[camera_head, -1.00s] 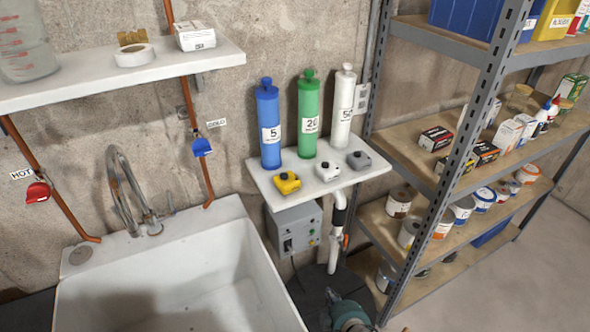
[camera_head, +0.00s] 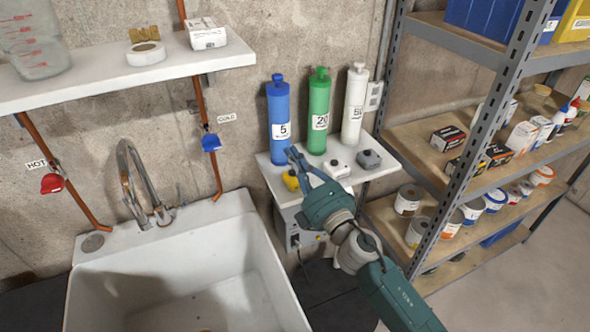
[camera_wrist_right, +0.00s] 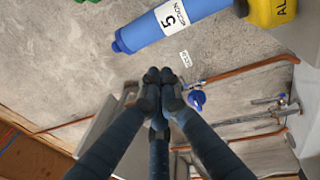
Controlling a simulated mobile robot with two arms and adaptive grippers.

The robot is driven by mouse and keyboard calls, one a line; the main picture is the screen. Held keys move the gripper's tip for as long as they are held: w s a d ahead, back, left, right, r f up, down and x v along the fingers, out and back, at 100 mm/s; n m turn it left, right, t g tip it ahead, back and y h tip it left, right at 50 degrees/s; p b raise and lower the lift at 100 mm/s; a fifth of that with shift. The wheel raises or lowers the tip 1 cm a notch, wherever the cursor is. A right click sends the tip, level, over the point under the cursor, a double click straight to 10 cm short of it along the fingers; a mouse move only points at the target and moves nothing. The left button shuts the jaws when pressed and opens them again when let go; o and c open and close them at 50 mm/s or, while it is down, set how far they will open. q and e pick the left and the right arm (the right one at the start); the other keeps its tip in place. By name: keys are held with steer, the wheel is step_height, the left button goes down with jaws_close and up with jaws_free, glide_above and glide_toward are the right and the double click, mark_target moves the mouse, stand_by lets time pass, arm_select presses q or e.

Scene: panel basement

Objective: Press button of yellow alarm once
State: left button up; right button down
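The yellow alarm (camera_head: 290,181) sits at the left front of the small white shelf (camera_head: 383,172). It is partly hidden behind my right gripper in the head view. At the top right corner of the right wrist view, part of the yellow alarm (camera_wrist_right: 272,11) shows with cut-off lettering; its button cannot be made out. My right gripper (camera_head: 293,154) is in front of the shelf, by the yellow alarm and the blue cylinder. In the wrist view its fingertips (camera_wrist_right: 160,76) are together, with nothing between them. I cannot tell whether it touches the alarm. My left gripper is out of view.
A white alarm (camera_head: 337,168) and a grey alarm (camera_head: 369,159) sit to the right. Blue (camera_head: 280,112), green (camera_head: 319,112) and white (camera_head: 354,105) cylinders stand behind. A sink (camera_head: 190,280) is left; a metal rack (camera_head: 455,190) is right.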

steer(key=s+a+r+n+g+y, duration=0.1)
steer(key=a+r+n+g+y, duration=0.2)
steer(key=a+n+g, duration=0.6)
steer(key=s+a+r+n+g+y, duration=0.2)
steer(key=a+n, duration=0.3)
steer(key=n, duration=0.8)
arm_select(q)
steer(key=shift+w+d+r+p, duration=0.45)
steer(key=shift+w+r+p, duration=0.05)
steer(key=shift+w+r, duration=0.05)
arm_select(e)
steer(key=w+d+f+n+h, duration=0.2)
steer(key=w+d+n+h, duration=0.4)
steer(key=d, duration=0.8)
steer(key=w+h, duration=0.2)
steer(key=h, duration=0.1)
steer(key=shift+w+f+t, duration=0.15)
steer(key=shift+w+t, duration=0.25)
